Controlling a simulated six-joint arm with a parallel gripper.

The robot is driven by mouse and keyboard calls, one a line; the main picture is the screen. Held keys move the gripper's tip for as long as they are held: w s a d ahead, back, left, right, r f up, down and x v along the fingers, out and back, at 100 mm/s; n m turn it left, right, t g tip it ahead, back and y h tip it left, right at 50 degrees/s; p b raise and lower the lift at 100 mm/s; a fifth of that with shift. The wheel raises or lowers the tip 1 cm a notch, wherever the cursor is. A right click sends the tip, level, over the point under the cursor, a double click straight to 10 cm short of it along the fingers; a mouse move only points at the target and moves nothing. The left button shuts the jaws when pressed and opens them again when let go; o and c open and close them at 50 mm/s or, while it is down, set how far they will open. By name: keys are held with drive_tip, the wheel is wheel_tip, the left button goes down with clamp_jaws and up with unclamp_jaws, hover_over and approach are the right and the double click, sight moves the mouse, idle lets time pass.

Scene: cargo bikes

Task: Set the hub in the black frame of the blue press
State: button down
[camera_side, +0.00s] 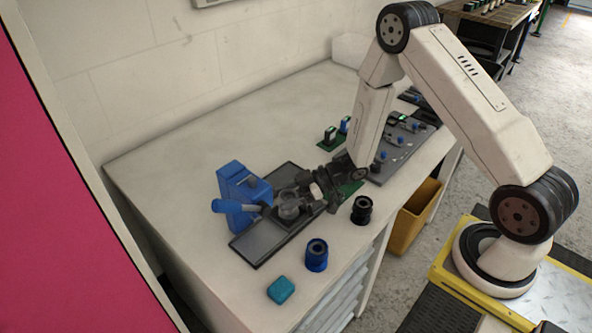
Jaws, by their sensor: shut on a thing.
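The blue press (237,186) stands on a dark plate (262,242) at the left of the bench, its blue handle pointing left. My gripper (294,200) reaches in from the right, low over the plate. It is shut on a grey round hub (289,212), just right of the press. The black frame is hard to make out; dark parts show around and under the hub. I cannot tell whether the hub rests in the frame or is held just above it. My fingers hide part of the hub.
A black ringed part (362,210), a blue ringed part (316,256) and a teal block (281,290) stand near the front edge. A grey tray (388,168) with small blue pieces lies behind. A yellow bin (416,214) is below the bench. The back left bench is clear.

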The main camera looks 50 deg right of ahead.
drive_tip(key=shift+f, duration=0.25)
idle(0.4)
unclamp_jaws()
drive_tip(key=shift+v, duration=1.35)
drive_tip(key=shift+d+r, duration=0.15)
drive_tip(key=shift+r, duration=3.35)
drive_tip(key=shift+r, duration=0.1)
